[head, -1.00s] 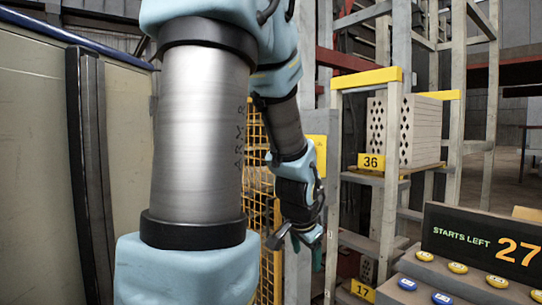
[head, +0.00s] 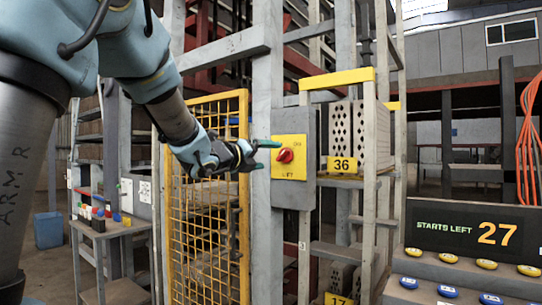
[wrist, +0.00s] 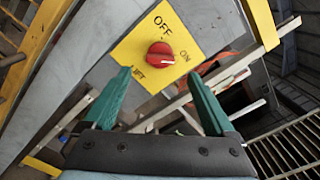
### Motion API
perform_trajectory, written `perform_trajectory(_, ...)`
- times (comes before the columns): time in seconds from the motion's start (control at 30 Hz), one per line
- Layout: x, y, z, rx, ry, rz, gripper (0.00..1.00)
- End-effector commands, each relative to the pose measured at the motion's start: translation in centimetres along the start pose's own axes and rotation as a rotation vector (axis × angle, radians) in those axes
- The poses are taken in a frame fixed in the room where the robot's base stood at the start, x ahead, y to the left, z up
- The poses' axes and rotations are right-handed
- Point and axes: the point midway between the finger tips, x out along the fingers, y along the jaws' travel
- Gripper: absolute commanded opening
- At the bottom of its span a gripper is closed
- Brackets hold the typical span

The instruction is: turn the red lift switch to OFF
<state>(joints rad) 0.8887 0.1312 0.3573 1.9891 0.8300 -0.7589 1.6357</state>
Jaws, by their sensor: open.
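The red lift switch (head: 285,155) is a round knob on a yellow plate (head: 290,173), fixed to a grey box (head: 307,130) on a post. In the wrist view the red knob (wrist: 160,55) is ahead of my gripper (wrist: 155,100), between and beyond its fingertips. The plate reads OFF, ON and LIFT. The knob's pale mark seems to face the ON side, but it is small. My gripper (head: 260,156) is open, its teal fingers just left of the knob in the head view. Nothing is between the fingers, and I see no contact.
A yellow mesh gate (head: 205,200) stands left of the post, behind my arm. A rack with hollow bricks (head: 375,135) marked 36 stands right of the box. A console with a "STARTS LEFT 27" display (head: 470,236) is at the lower right. A small table (head: 110,228) is at left.

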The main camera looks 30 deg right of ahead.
Motion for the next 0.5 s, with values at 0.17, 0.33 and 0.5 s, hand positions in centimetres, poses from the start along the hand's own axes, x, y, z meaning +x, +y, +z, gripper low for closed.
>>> perform_trajectory(0.17, 3.6, -0.2, 0.2, -0.002, 0.001, 0.002, 0.90)
perform_trajectory(0.33, 6.0, -0.1, 0.2, -0.003, 0.000, 0.003, 0.90)
perform_trajectory(0.5, 7.2, 0.1, 0.1, -0.003, -0.001, 0.003, 0.90)
